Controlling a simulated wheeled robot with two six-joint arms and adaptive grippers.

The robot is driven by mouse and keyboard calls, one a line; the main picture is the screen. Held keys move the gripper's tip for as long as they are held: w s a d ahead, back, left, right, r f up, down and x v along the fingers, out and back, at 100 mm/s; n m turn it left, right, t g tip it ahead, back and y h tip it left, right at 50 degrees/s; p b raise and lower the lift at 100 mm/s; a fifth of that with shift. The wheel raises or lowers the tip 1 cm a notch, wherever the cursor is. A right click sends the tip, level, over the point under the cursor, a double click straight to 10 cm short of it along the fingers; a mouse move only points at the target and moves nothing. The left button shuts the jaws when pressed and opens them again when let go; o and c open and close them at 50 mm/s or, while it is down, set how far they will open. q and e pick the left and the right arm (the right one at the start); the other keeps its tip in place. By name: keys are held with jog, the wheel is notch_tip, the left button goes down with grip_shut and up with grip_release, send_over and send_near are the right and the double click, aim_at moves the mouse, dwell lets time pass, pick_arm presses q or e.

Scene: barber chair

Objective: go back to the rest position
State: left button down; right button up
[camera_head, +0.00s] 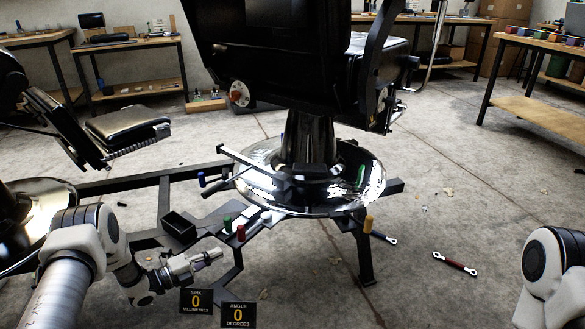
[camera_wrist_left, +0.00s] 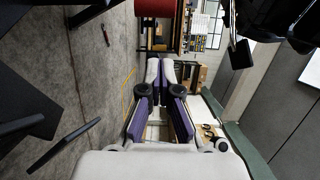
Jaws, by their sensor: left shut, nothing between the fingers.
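My left gripper (camera_head: 211,256) is in the lower left of the head view, pointing right. It is shut and empty. In the left wrist view its two fingers (camera_wrist_left: 160,64) meet at the tips with nothing between them. The black barber chair (camera_head: 285,60) stands on a round chrome base (camera_head: 345,195) just beyond and to the right of my left gripper. At the right edge my right arm (camera_head: 553,270) shows only a joint; its gripper is out of the frame.
A black metal frame (camera_head: 165,205) with a small open box (camera_head: 180,227) and coloured pegs lies close beyond my left gripper. Two display plates (camera_head: 196,301) are just below it. Tools (camera_head: 455,263) lie on the floor at right. Workbenches (camera_head: 130,45) line the back.

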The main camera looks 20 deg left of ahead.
pick_arm(q)
jog(key=s+d+f+n+g+y, duration=0.1)
jog(key=s+d+f+n, duration=0.15)
jog(key=d, duration=0.65)
jog(key=s+d+f+n+g, duration=0.1)
jog(key=d+n+g, duration=0.15)
jog(key=d, duration=0.65)
jog(key=s+f+n+g+y, duration=0.3)
jog(key=s+f+n, duration=0.15)
jog(key=s, duration=0.45)
jog(key=s+f+n+g+y, duration=0.25)
jog(key=s+n, duration=0.35)
jog(key=s, duration=0.3)
jog(key=s+a+n+g+y, duration=0.25)
jog(key=s+n, duration=0.25)
jog(key=s, duration=0.3)
jog(key=s+a+n+g+y, duration=0.25)
jog(key=s+n, duration=0.25)
jog(key=s, duration=0.3)
notch_tip(320, 180, up, 31)
jog(key=p, duration=3)
jog(key=shift+w+d+f+h+p, duration=0.15)
jog(key=shift+w+d+h+p, duration=0.15)
jog(key=shift+w+h+p, duration=0.1)
